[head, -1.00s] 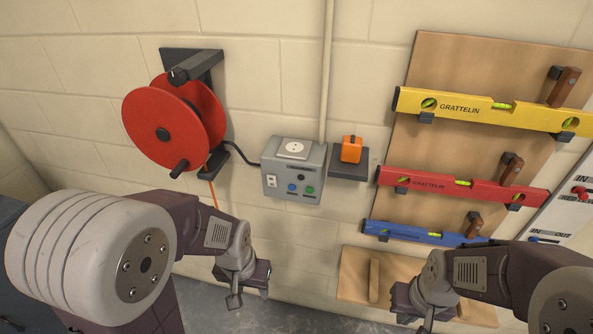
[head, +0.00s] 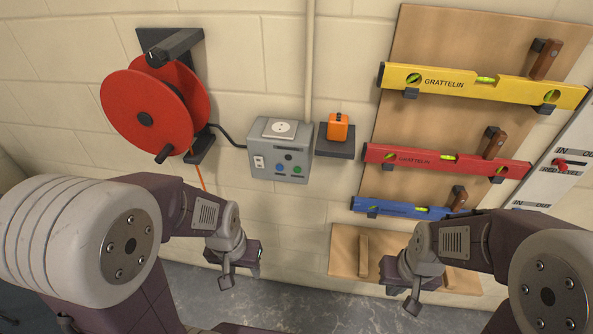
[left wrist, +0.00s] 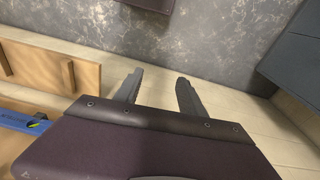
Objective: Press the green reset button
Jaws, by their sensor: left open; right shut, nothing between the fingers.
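The green button (head: 297,170) sits low on the right of the front of a grey wall box (head: 263,177). A blue button (head: 280,168) is just left of it. My left gripper (head: 232,272) is below and left of the box, pointing down and clear of it. In the left wrist view its two fingers (left wrist: 158,80) stand apart with nothing between them, above the grey floor. My right gripper (head: 412,295) is lower right in the head view, in front of the wooden board, shut and empty, well away from the box. The button is unobstructed in the head view.
A red cable reel (head: 150,100) hangs left of the box, joined by a black cable. An orange item (head: 338,127) sits on a dark shelf (head: 334,150) right of the box. Yellow (head: 480,84), red (head: 445,161) and blue (head: 400,207) levels hang farther right.

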